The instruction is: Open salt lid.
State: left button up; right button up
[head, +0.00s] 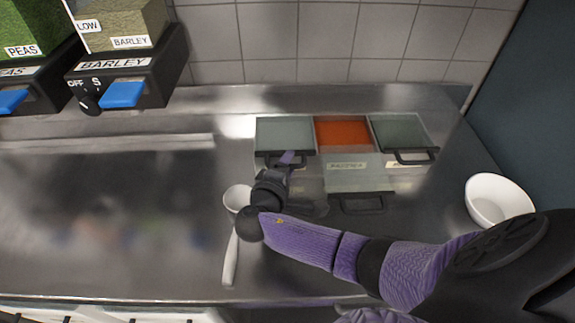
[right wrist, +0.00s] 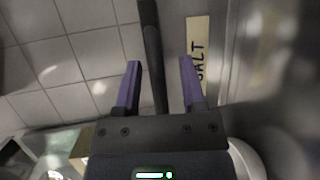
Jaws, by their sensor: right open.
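Three spice containers stand in a row on the steel counter. The left one has a grey-green lid (head: 285,134), closed, with a dark handle at its front edge. My right gripper (head: 289,158) is at this front edge, partly hiding the handle. In the right wrist view the purple fingers (right wrist: 158,62) are open, with the dark handle bar (right wrist: 151,45) between them and no clear contact. A label reading SALT (right wrist: 199,55) shows just right of the fingers; in the head view my arm hides that spot. My left gripper is not in view.
The middle container shows orange-red contents (head: 342,133); its lid (head: 358,181) lies in front. The right lid (head: 402,133) is closed. A white bowl (head: 499,200) stands right, and a white ladle-like utensil (head: 230,258) lies beside my gripper. The barley dispenser (head: 135,75) is upper left. The left counter is clear.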

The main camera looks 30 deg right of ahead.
jog(key=shift+c, duration=0.2)
grip_shut()
dwell(0.3)
jog(key=shift+s+a, duration=0.1)
dwell(0.7)
